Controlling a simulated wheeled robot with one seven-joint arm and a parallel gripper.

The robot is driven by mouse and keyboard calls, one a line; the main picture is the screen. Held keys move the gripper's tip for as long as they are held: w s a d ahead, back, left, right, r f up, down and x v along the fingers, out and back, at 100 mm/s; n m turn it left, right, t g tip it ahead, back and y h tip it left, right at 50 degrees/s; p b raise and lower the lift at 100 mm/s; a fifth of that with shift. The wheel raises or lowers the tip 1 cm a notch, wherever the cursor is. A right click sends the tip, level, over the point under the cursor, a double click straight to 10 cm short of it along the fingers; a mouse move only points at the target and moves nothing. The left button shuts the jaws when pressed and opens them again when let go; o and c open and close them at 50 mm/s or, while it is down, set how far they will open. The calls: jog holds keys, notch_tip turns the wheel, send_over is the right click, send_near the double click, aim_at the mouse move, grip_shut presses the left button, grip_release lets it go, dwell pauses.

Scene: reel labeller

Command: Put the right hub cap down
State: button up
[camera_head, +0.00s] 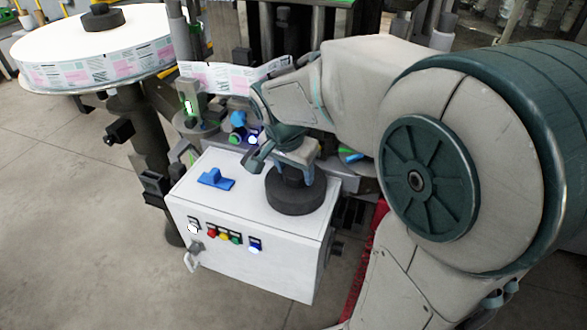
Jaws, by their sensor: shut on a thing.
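The right hub cap (296,198) is a dark, round, stepped disc with a narrower knob on top. It is at the right part of the white cabinet's top (222,206) in the head view. My gripper (292,168) is over it, pointing down, and is shut on its knob. The cap's wide base looks level and appears to be at the cabinet top; I cannot tell whether it fully rests there. The gripper hides part of the knob.
A blue bracket-like piece (216,179) lies on the cabinet top to the left. Coloured buttons (225,236) line the cabinet front. A large label reel (95,50) with a dark cap (102,17) stands at the upper left. Labeller parts (238,130) crowd behind the cabinet.

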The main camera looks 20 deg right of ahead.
aim_at(287, 190)
jog(key=shift+f, duration=0.15)
jog(key=shift+f, duration=0.1)
jog(key=shift+f, duration=0.15)
jog(key=o, duration=1.1)
jog(key=shift+c, duration=0.2)
jog(key=shift+r, duration=0.2)
jog(key=v, duration=1.2)
jog(key=s+f+n, duration=0.3)
jog(key=s, duration=0.1)
jog(key=s+d+f+n+y, duration=0.1)
jog(key=s+f+n, duration=0.2)
jog(key=s+f, duration=0.1)
jog(key=s+d+f+n+y, duration=0.1)
jog(key=s+f+n, duration=0.2)
jog(key=s+f, duration=0.1)
jog(key=shift+d+f+t, duration=0.1)
jog(key=shift+d+t, duration=0.05)
jog(key=shift+t, duration=0.25)
jog(key=shift+w, duration=0.1)
